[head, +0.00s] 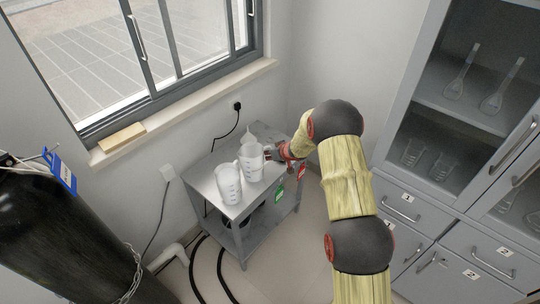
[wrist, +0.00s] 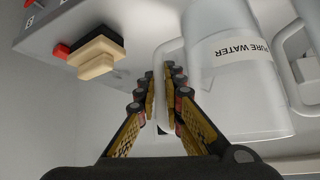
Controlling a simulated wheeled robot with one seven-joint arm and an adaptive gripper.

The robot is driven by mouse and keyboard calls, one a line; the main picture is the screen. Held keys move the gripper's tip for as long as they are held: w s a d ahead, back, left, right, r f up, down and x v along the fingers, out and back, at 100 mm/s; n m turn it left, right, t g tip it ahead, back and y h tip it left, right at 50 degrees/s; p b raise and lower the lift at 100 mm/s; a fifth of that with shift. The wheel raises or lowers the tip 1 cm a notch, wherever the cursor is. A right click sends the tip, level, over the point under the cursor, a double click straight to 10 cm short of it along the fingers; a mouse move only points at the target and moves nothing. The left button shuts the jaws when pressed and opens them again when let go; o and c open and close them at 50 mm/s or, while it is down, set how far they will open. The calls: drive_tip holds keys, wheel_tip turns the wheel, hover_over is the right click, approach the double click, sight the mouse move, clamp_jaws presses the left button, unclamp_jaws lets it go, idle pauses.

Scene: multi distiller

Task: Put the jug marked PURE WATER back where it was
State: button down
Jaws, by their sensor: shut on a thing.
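The jug marked PURE WATER (wrist: 240,75) is whitish and translucent, and its label reads upside down in the wrist view. In the head view the jug at my gripper (head: 251,163) is over the far part of a small metal cart (head: 206,183). My gripper (wrist: 166,75) is shut on the jug's handle (wrist: 168,55); it also shows in the head view (head: 271,153), right of the jug. A second similar jug (head: 229,184) stands nearer on the cart, and a jug handle (wrist: 291,65) shows at the right in the wrist view. I cannot tell whether the held jug touches the cart top.
A green tag (head: 280,195) and a red tag (head: 301,171) hang at the cart's right side. A black gas cylinder (head: 75,245) stands at left, a glassware cabinet (head: 465,120) at right. Black hoses (head: 222,270) lie on the floor. A beige block (wrist: 97,57) shows in the wrist view.

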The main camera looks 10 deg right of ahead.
drive_tip(key=c, duration=1.9)
unclamp_jaws()
drive_tip(key=shift+r, duration=0.15)
drive_tip(key=s+d+r+m+h+p, duration=0.1)
drive_tip(key=s+d+r+h, duration=0.1)
drive_tip(key=s+r, duration=0.75)
drive_tip(key=s+d+r+m+h+p, duration=0.1)
drive_tip(key=s+d+r+h+p, duration=0.3)
drive_tip(key=r, duration=1)
drive_tip(key=s+d+r+m+y+b, duration=0.1)
drive_tip(key=s+r, duration=0.7)
drive_tip(key=r, duration=0.3)
drive_tip(key=s+a+r+g, duration=0.1)
drive_tip(key=s+a+r, duration=0.1)
drive_tip(key=s, duration=0.9)
drive_tip(key=s+a+r+g+y, duration=0.1)
drive_tip(key=s+a, duration=0.3)
drive_tip(key=s, duration=0.7)
drive_tip(key=s+a+r+g+y, duration=0.1)
drive_tip(key=s+a+r, duration=0.1)
drive_tip(key=s, duration=0.9)
drive_tip(key=shift+s+a+r, duration=0.2)
drive_tip(key=shift+a+r, duration=0.15)
drive_tip(key=shift+a, duration=0.35)
